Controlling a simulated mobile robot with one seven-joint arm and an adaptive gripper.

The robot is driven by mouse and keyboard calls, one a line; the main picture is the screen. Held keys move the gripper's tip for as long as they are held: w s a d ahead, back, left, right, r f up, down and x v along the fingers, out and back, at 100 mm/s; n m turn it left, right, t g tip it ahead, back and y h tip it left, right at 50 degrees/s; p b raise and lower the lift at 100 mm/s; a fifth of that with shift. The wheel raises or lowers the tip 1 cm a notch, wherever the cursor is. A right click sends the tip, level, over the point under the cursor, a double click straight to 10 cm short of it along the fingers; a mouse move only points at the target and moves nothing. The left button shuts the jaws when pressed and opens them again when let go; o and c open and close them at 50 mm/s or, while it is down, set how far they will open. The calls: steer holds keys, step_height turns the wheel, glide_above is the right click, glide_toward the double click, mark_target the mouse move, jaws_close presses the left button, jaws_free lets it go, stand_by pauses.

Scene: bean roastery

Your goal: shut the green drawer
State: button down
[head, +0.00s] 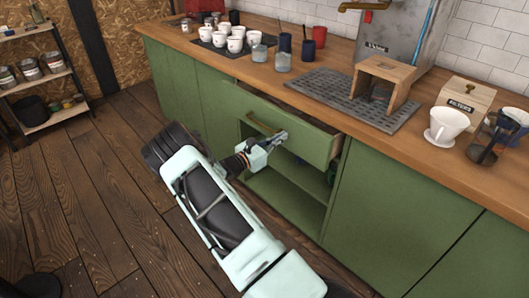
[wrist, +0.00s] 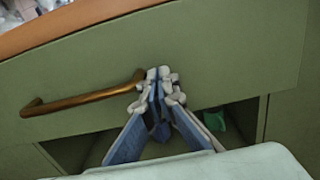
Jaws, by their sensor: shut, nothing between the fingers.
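The green drawer (head: 306,133) stands part way out of the green counter in the head view, and its open top shows below the wooden worktop. Its front (wrist: 226,62) fills most of the wrist view. A brass bar handle (wrist: 82,97) runs along the front; it also shows in the head view (head: 258,124). My gripper (head: 281,136) is in front of the drawer, by the right end of the handle. In the wrist view my gripper (wrist: 158,82) is shut and empty, with its fingertips beside the handle's end. I cannot tell whether they touch the drawer.
Below the drawer is an open shelf space (head: 285,190) in the cabinet. The worktop (head: 334,128) above holds white cups (head: 235,44), a dark grid mat (head: 335,90), a wooden stand (head: 384,77) and a white dripper (head: 443,126). A rack (head: 40,75) stands at the left; the floor between is clear.

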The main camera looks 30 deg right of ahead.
steer(key=b+x, duration=0.2)
steer(key=x, duration=0.6)
steer(key=shift+f, duration=0.2)
steer(key=shift+w+d, duration=0.1)
steer(key=shift+d, duration=0.35)
steer(key=shift+d+r, duration=0.1)
steer(key=shift+r, duration=0.1)
